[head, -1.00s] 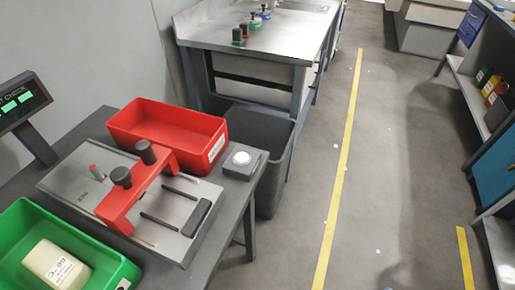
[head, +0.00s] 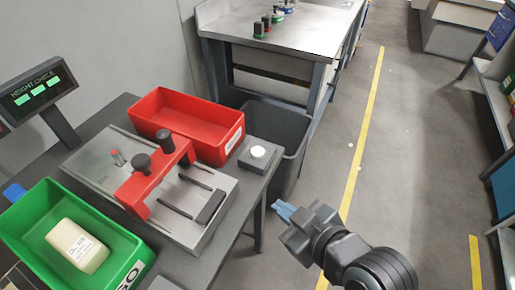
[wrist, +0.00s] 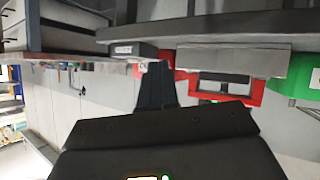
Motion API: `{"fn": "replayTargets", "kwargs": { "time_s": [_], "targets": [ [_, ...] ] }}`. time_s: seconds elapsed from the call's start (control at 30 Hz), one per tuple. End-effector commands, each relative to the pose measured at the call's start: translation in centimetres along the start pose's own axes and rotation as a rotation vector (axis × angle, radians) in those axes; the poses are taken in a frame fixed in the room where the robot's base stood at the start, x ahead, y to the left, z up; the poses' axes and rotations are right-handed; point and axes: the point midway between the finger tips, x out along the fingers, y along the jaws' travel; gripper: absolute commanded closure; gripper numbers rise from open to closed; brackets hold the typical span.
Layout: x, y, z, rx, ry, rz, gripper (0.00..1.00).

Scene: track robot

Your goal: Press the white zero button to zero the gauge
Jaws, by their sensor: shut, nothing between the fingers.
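The white zero button (head: 258,152) sits on a small grey box at the right corner of the gauge table, beside the red bin. The gauge (head: 150,190) is a steel plate with a red bridge and black knobs, left of the button. Its display (head: 37,92) reads "HEIGHT CHECK" with green lit fields. My gripper (head: 280,208) is shut and empty, off the table's right side, lower right of the button and apart from it. In the wrist view my shut fingers (wrist: 155,85) point toward the table side; the button's top cannot be made out there.
A red bin (head: 188,118) stands behind the gauge. A green bin (head: 75,225) holding a cream labelled block (head: 77,245) stands in front. A dark grey waste bin (head: 283,128) stands on the floor beyond the button.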

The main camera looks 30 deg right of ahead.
Motion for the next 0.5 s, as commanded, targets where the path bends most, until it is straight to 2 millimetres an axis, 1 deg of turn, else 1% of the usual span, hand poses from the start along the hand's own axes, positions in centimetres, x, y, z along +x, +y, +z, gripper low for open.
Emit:
{"fn": "replayTargets", "kwargs": {
  "time_s": [0.03,0.2,0.33,0.4,0.5],
  "targets": [
    [1.5,0.8,-1.6,-0.037,0.000,-0.015,1.00],
    [5.3,2.7,-5.8,-0.193,-0.034,-0.091,1.00],
    [7.3,4.6,-9.3,-0.331,-0.061,-0.150,1.00],
    [8.0,5.8,-11.0,-0.405,-0.077,-0.180,1.00],
    [8.5,7.3,-13.0,-0.501,-0.101,-0.215,1.00]
  ]
}}
